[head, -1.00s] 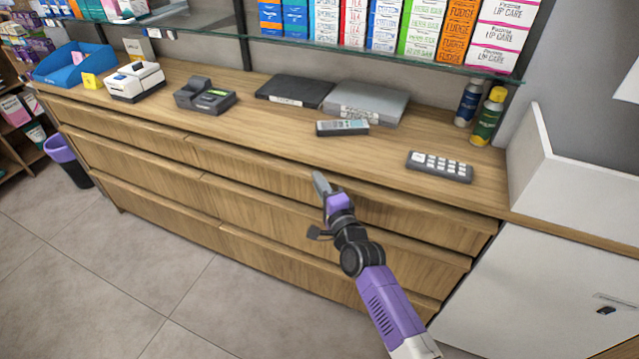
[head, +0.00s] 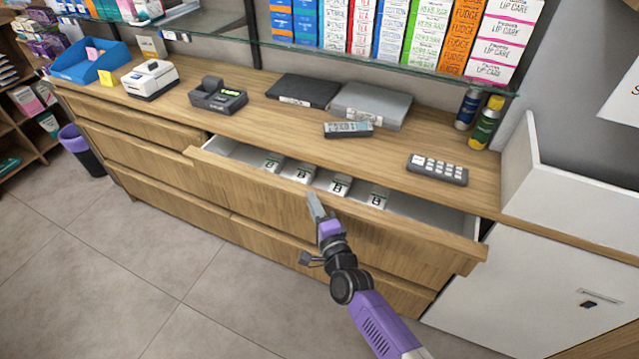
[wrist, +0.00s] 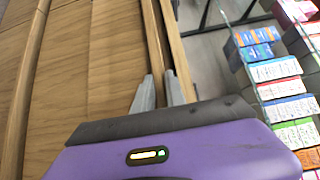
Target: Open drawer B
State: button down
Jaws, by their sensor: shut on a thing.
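The drawer that stands open (head: 230,180) is the top right one of the wooden counter. It is pulled partly out, and several white packs lettered on top (head: 340,184) lie inside. No letter B label is readable on its front. My gripper (head: 315,205) is at the top edge of this drawer's front, near its middle. In the wrist view my gripper (wrist: 162,92) has its two grey fingers on either side of the wooden front's top edge (wrist: 152,40), shut on it. The exact contact is small in the head view.
On the countertop (head: 300,140) are a remote-like device (head: 348,129), a keypad (head: 437,169), a grey box (head: 370,104) and a card terminal (head: 217,96). A white cabinet (head: 530,290) stands at the right. The tiled floor (head: 150,260) in front is clear.

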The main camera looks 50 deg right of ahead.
jog(key=s+a+p, duration=0.4)
jog(key=a, duration=0.8)
jog(key=shift+s, duration=0.25)
jog(key=shift+a+f, duration=0.1)
jog(key=c, duration=1.6)
grip_release()
jog(key=shift+c, duration=0.2)
jog(key=shift+s, duration=0.1)
jog(key=b+v, duration=0.1)
jog(key=v, duration=0.6)
jog(key=shift+s+a, duration=0.2)
jog(key=shift+s, duration=0.05)
